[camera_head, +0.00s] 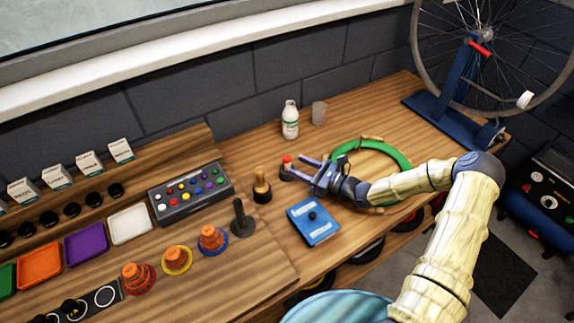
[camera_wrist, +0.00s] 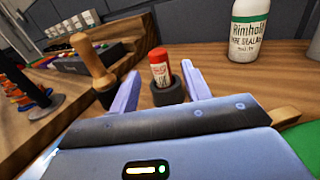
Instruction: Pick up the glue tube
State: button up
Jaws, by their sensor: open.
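The glue tube (camera_wrist: 160,70) is a small white and red tube with a red cap. It stands upright in a dark round holder (camera_wrist: 168,94). In the head view the tube (camera_head: 287,162) is on the wooden bench, just left of my fingertips. My gripper (camera_head: 297,168) is open and reaches low over the bench. In the wrist view its two pale fingers (camera_wrist: 158,83) lie to either side of the tube and holder, with a gap visible on each side. Nothing is held.
A wooden-handled tool (camera_head: 261,184) stands close left of the tube. A white sealant bottle (camera_head: 290,120) and a grey cup (camera_head: 319,113) stand behind. A green ring (camera_head: 399,157) lies right, under my arm. A blue box (camera_head: 314,223) is in front.

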aim_at(287, 161)
jog(key=p+x, duration=0.1)
jog(key=x, duration=0.4)
jog(key=shift+w+a, duration=0.1)
jog(key=shift+a, duration=0.15)
jog(key=c, duration=1)
